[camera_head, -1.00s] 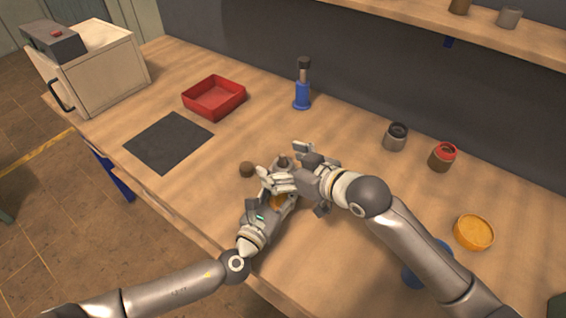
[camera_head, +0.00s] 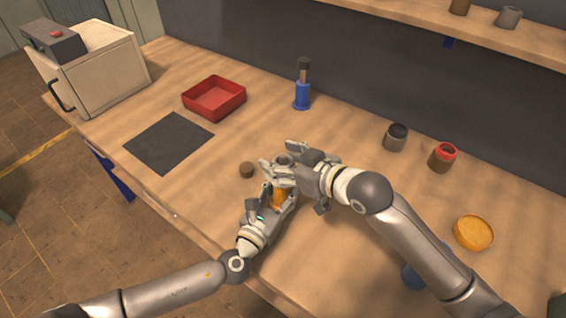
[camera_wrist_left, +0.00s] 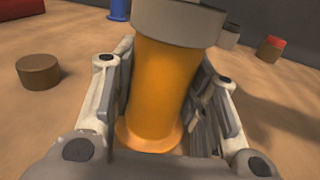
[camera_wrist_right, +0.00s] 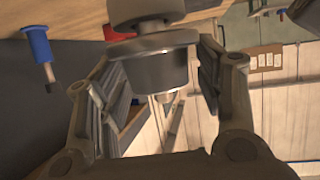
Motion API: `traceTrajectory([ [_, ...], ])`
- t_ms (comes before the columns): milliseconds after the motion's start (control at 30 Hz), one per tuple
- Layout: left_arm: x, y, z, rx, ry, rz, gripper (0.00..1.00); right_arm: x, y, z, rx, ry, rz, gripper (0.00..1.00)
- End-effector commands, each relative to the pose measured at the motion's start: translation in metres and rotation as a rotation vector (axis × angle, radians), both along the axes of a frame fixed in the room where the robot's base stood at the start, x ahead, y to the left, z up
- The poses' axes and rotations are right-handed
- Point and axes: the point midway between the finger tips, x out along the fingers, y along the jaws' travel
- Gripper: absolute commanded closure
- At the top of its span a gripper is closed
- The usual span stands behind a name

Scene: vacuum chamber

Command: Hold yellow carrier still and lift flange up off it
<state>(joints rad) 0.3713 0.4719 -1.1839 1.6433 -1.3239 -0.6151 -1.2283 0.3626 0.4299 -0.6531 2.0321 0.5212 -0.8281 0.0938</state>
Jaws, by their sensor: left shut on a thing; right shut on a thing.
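The yellow carrier (camera_wrist_left: 158,85) stands upright between the fingers of my left gripper (camera_wrist_left: 165,120), which is shut on it; a strip of it shows in the head view (camera_head: 279,196). The grey flange (camera_wrist_right: 160,68) is between the fingers of my right gripper (camera_wrist_right: 152,85), which is shut on it. In the left wrist view the flange's grey underside (camera_wrist_left: 178,20) covers the carrier's top, so I cannot tell whether they touch. In the head view, the right gripper (camera_head: 280,168) is directly above the left gripper (camera_head: 275,200).
A small brown cylinder (camera_head: 247,170) stands just left of the grippers. A red tray (camera_head: 214,98), dark mat (camera_head: 168,142) and blue-based post (camera_head: 302,95) are farther back. Two jars (camera_head: 396,138) (camera_head: 442,157) and a yellow dish (camera_head: 474,233) stand right.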

Motion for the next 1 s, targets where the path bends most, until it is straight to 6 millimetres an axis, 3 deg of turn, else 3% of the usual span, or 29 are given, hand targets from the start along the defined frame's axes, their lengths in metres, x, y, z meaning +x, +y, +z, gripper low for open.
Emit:
traceTrajectory([
  [1000,0.000,0.000,0.000,0.001,0.000,0.001,1.00,0.001,0.000,0.063,0.003,-0.004,0.000,0.67],
])
